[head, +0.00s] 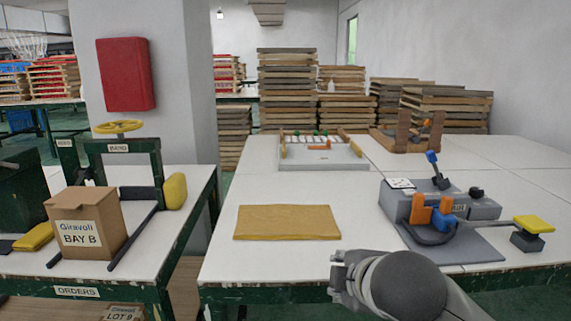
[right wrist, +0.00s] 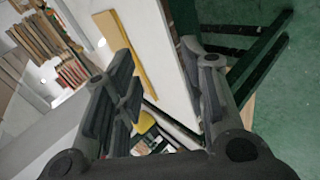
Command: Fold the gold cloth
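The gold cloth (head: 287,222) lies flat as a rectangle on the white table, near its front edge and left of centre. It also shows in the right wrist view as a narrow yellow-gold strip (right wrist: 133,52) on the white tabletop, partly hidden by a finger. My right gripper (head: 345,277) comes in from the lower right in the head view, near the table's front edge, to the right of and nearer than the cloth. In the right wrist view its fingers (right wrist: 165,85) are spread apart with nothing between them. My left gripper is not in view.
A grey fixture (head: 478,208) with orange and blue parts and a yellow pad stands right of the cloth. A light tray (head: 345,160) and a wooden rack (head: 405,140) stand behind. A cardboard box (head: 87,225) is on the left table (head: 190,205). Tabletop around the cloth is clear.

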